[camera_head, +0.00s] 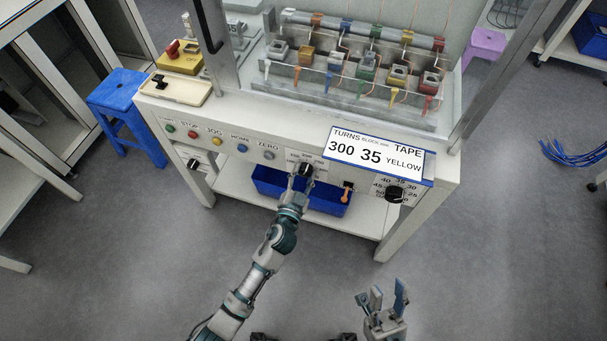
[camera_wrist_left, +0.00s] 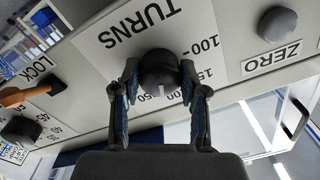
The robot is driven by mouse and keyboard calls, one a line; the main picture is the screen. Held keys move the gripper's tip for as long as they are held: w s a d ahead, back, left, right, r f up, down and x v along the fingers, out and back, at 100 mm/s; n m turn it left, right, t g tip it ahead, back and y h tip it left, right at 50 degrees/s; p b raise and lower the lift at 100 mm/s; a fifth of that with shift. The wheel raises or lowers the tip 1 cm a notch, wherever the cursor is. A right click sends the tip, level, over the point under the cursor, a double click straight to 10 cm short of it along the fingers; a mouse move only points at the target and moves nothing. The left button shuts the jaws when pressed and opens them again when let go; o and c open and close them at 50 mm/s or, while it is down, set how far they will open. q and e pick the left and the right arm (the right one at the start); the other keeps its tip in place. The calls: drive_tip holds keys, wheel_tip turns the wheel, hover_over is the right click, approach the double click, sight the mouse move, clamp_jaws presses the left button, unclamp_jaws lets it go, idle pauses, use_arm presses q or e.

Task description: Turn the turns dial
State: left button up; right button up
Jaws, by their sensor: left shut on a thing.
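The turns dial (camera_head: 306,170) is a black round knob on the front panel of the white machine, left of the display sign (camera_head: 376,154) that reads TURNS 300, 35, TAPE YELLOW. My left gripper (camera_head: 301,180) reaches up to the dial. In the left wrist view the dial (camera_wrist_left: 159,72) sits between the two fingers of my left gripper (camera_wrist_left: 160,88), with the TURNS label and numbers around it. The fingers are shut on the dial; a white mark shows on its face. My right gripper (camera_head: 382,302) is open and empty, low in the head view, away from the machine.
Several coloured buttons (camera_head: 217,140) line the panel to the left. An orange lock lever (camera_head: 346,191) and another black dial (camera_head: 394,194) are to the right. Blue bins (camera_head: 327,202) sit on the shelf below. A blue stool (camera_head: 122,98) stands at left.

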use_arm(q)
drive_tip(key=m, duration=0.3)
drive_tip(key=shift+p, duration=0.35)
drive_tip(key=m, duration=0.3)
drive_tip(key=shift+d+m+p, duration=0.1)
drive_tip(key=shift+m+p, duration=0.2)
drive_tip(key=shift+p, duration=0.1)
drive_tip(key=m, duration=0.6)
drive_tip(key=shift+s+f+p, duration=0.1)
drive_tip(key=shift+f+p, duration=0.1)
drive_tip(key=shift+p, duration=0.2)
drive_tip(key=shift+f+m, duration=0.1)
drive_tip(key=shift+m, duration=0.7)
use_arm(e)
drive_tip(key=w+a+f+n+g+y, duration=0.1)
drive_tip(key=w+f+n+g, duration=0.1)
drive_tip(key=w+g, duration=0.3)
drive_tip(key=shift+w+a+f+g, duration=0.3)
drive_tip(key=shift+w+f, duration=0.1)
drive_tip(key=shift+f, duration=0.25)
use_arm(q)
drive_tip(key=shift+s+f, duration=0.1)
drive_tip(key=shift+f, duration=0.05)
drive_tip(key=o, duration=1)
drive_tip(key=shift+o, duration=0.7)
drive_tip(key=shift+r, duration=0.2)
use_arm(e)
drive_tip(key=shift+d+f, duration=0.1)
drive_tip(key=shift+d, duration=0.05)
drive_tip(key=shift+s, duration=0.1)
